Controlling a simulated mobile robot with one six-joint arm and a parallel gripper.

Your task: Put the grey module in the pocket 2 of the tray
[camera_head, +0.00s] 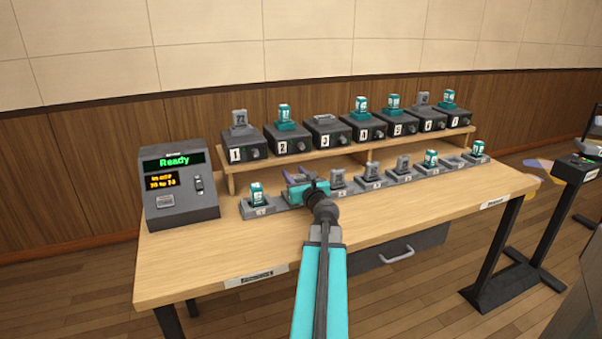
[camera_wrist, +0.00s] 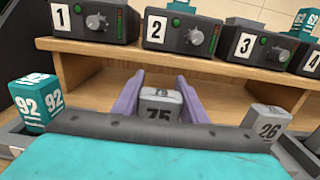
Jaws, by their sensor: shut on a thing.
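My gripper (camera_head: 299,177) is at the tray (camera_head: 243,210), over its second place from the left. In the wrist view my gripper (camera_wrist: 162,95) is shut on a grey module marked 75 (camera_wrist: 160,106), which stands upright between the purple fingers. My arm hides the module's lower part and the pocket under it, so I cannot tell if it is seated or held above. A teal module marked 92 (camera_wrist: 38,102) stands in the place to the left. A grey module marked 26 (camera_wrist: 266,122) stands to the right.
A shelf (camera_head: 350,149) with several numbered dark units (camera_head: 245,146) rises close behind the tray. More modules stand along the tray to the right, such as a teal one (camera_head: 431,158). A console reading Ready (camera_head: 180,188) is at the left. The front tabletop (camera_head: 420,226) is clear.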

